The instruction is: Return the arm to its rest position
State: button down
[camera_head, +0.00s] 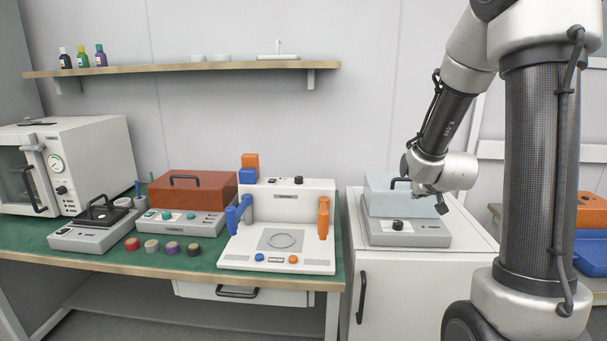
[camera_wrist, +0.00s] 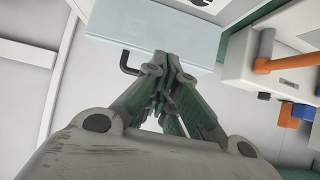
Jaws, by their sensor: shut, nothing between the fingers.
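My gripper (camera_head: 438,205) is at the end of my arm, which reaches down from the upper right. It is in front of the right side of the pale blue lid (camera_head: 383,205) of a grey device (camera_head: 385,236) on the white cabinet. In the wrist view my gripper's fingers (camera_wrist: 166,62) are together with nothing between them. The pale blue lid (camera_wrist: 150,38) lies beyond the fingertips, and its black handle (camera_wrist: 128,62) is just left of them. I cannot tell whether the fingertips touch the lid; part of it is hidden behind them.
The white station (camera_head: 282,225) with blue and orange handles stands left of the cabinet (camera_head: 420,275). The green bench also holds a red-lidded device (camera_head: 190,192), a small black-topped device (camera_head: 92,235) and several coloured caps. A shelf (camera_head: 190,69) runs above. Orange and blue bins (camera_head: 592,240) are at right.

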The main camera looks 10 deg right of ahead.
jog(key=s+a+f+g+y, duration=0.1)
jog(key=s+a+f+g, duration=0.15)
jog(key=s, duration=0.45)
jog(key=s+a+f+g+y, duration=0.1)
jog(key=s+a+f+g, duration=0.1)
jog(key=s+a+g, duration=0.3)
jog(key=s+a+r+n+t+y, duration=0.1)
jog(key=s+a+r+n, duration=0.2)
jog(key=s+r, duration=1.1)
jog(key=s+a, duration=0.1)
jog(key=s, duration=0.3)
jog(key=shift+a, duration=0.35)
jog(key=shift+r, duration=0.1)
